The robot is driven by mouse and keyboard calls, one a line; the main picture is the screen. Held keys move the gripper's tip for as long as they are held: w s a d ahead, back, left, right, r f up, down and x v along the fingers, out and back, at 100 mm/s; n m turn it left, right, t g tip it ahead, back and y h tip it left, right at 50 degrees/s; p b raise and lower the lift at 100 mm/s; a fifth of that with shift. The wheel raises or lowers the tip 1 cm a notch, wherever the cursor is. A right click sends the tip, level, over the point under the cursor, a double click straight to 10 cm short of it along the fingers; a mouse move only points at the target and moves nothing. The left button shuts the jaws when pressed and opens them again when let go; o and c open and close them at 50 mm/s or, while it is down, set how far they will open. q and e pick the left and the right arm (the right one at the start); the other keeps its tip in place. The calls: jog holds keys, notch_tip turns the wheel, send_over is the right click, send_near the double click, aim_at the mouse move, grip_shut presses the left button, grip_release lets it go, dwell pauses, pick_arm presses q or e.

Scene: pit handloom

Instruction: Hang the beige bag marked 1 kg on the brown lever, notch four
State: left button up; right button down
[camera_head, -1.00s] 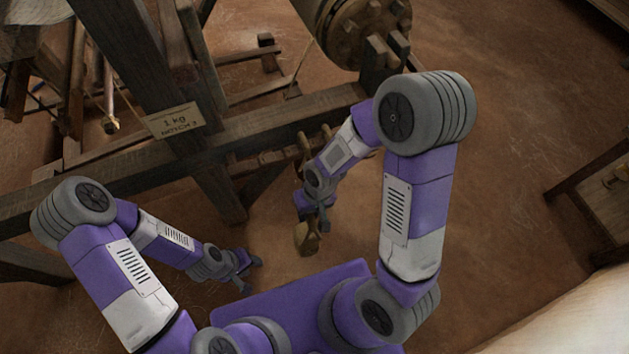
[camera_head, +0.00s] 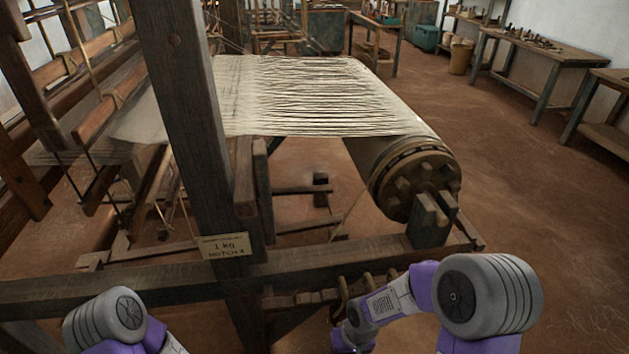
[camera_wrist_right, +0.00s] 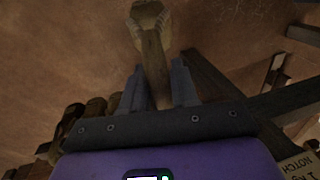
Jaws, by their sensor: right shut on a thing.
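In the head view the bag and right fingertips are out of frame, below the right forearm. A brown notched wooden bar, possibly the lever (camera_head: 300,300), runs along the loom's front beam, left of my right forearm; its notches are too small to count. My left gripper is out of view.
A tag reading 1 KG and NOTCH (camera_head: 223,247) hangs on the upright post (camera_head: 185,120); its number is unclear. Several brown rounded things (camera_wrist_right: 95,107) sit in a row left of the gripper. The front beam (camera_head: 150,285) and cloth roller (camera_head: 415,175) stand close by.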

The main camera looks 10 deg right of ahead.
jog(key=w+d+r+p, duration=0.1)
jog(key=w+d+r, duration=0.4)
jog(key=w, duration=0.1)
jog(key=w+a+f+t+h+b, duration=0.1)
jog(key=w+a+f+t+b, duration=0.1)
jog(key=a+f+b, duration=0.7)
jog(key=shift+w+d+f+p, duration=0.25)
jog(key=shift+w+f, duration=0.2)
jog(key=shift+w, duration=2.15)
jog(key=shift+w+d+f+p, duration=0.1)
jog(key=shift+w+f+p, duration=0.3)
jog(key=shift+w, duration=2.15)
jog(key=shift+w+d+f+p, duration=0.25)
jog(key=shift+w+f, duration=0.2)
jog(key=shift+w, duration=2.15)
jog(key=shift+w+f, duration=0.15)
jog(key=shift+b+x, duration=0.7)
jog(key=shift+x, duration=0.3)
jog(key=shift+s+f, duration=0.25)
jog(key=shift+f, duration=0.05)
jog(key=c, duration=0.8)
grip_release()
jog(key=shift+d, duration=0.1)
